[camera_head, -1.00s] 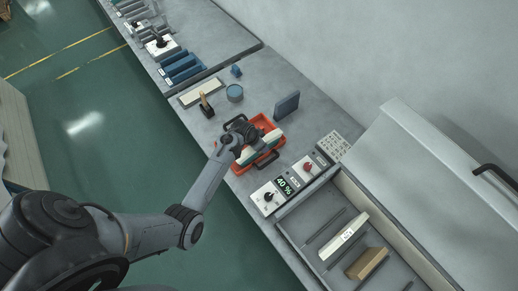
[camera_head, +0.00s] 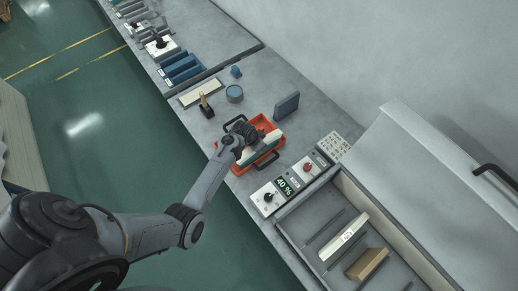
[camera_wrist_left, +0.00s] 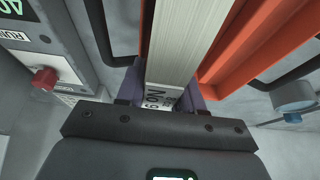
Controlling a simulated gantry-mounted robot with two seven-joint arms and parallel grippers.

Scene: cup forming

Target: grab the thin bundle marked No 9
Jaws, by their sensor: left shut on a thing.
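The thin pale bundle (camera_wrist_left: 187,40) shows its layered edge in the left wrist view, and its white end label (camera_wrist_left: 158,99) reads No 9. My left gripper (camera_wrist_left: 160,92) is shut on this labelled end, with a purple finger on each side. In the head view my left gripper (camera_head: 243,134) is at the orange tray (camera_head: 270,124), with the bundle (camera_head: 262,149) reaching across the tray. I cannot tell whether the bundle touches the tray floor. My right gripper is not in view.
The grey machine's open bay holds a labelled pale bundle (camera_head: 345,238) and a brown block (camera_head: 367,264). The control box (camera_head: 284,184) reads 40 %. A blue-grey block (camera_head: 286,105), a round blue tin (camera_head: 234,93) and a stamp (camera_head: 206,106) stand around the tray.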

